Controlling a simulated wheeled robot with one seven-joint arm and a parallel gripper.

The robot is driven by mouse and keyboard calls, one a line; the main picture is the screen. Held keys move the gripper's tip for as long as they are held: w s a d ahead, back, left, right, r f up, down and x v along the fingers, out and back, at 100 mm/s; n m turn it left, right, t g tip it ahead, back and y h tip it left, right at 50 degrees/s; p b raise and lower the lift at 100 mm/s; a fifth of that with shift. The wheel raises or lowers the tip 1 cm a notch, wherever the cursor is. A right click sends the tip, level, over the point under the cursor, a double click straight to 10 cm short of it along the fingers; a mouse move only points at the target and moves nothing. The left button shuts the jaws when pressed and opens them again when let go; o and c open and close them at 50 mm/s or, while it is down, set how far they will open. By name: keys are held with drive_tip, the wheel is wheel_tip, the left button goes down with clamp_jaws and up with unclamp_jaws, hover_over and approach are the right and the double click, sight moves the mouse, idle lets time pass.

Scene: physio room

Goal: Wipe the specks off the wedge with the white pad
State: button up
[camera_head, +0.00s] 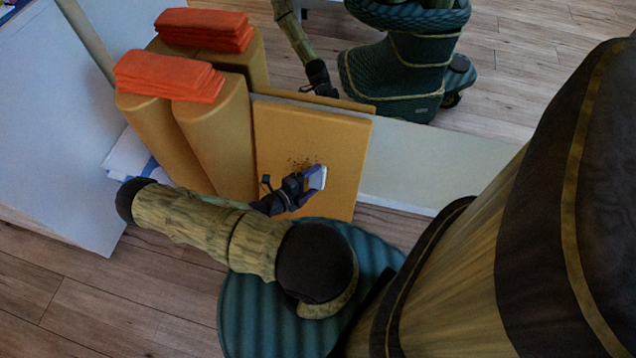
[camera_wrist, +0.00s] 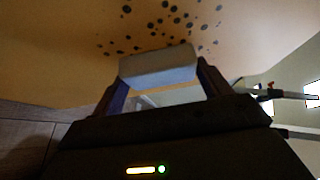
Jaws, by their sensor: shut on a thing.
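The wedge (camera_head: 330,131) is an orange-yellow block with a flat face towards me. Dark specks (camera_head: 300,162) cluster on its lower middle; they also show in the wrist view (camera_wrist: 170,22), above and beyond the pad. My gripper (camera_head: 311,182) is in front of the wedge's lower right part. It is shut on the white pad (camera_head: 318,178), which spans between the two fingers in the wrist view (camera_wrist: 158,66). The pad is just right of and below the specks in the head view. Whether it touches the wedge, I cannot tell.
Yellow bolsters (camera_head: 218,145) stand left of the wedge, with folded orange towels (camera_head: 168,76) on top. A white and blue cloth (camera_head: 128,152) lies left of them. Wooden floor (camera_head: 95,295) is open at lower left.

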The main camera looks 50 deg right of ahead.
sight(289, 168)
drive_tip(key=shift+w, duration=0.15)
drive_tip(key=shift+w+a+b, duration=0.35)
drive_tip(key=shift+w, duration=0.45)
drive_tip(key=shift+w+a+b, duration=0.3)
drive_tip(key=shift+w+b, duration=0.05)
drive_tip(key=shift+w, duration=0.45)
drive_tip(key=shift+w+a+b, duration=0.3)
drive_tip(key=shift+w, duration=0.5)
drive_tip(key=shift+w+a+b, duration=0.25)
drive_tip(key=shift+w+a, duration=0.05)
drive_tip(key=shift+w, duration=0.5)
drive_tip(key=shift+w+a+f+b, duration=0.1)
drive_tip(key=shift+w+a+b, duration=0.15)
drive_tip(key=shift+w, duration=0.55)
drive_tip(key=shift+w+a+b, duration=0.15)
drive_tip(key=shift+w+a, duration=0.15)
drive_tip(key=shift+w, duration=0.55)
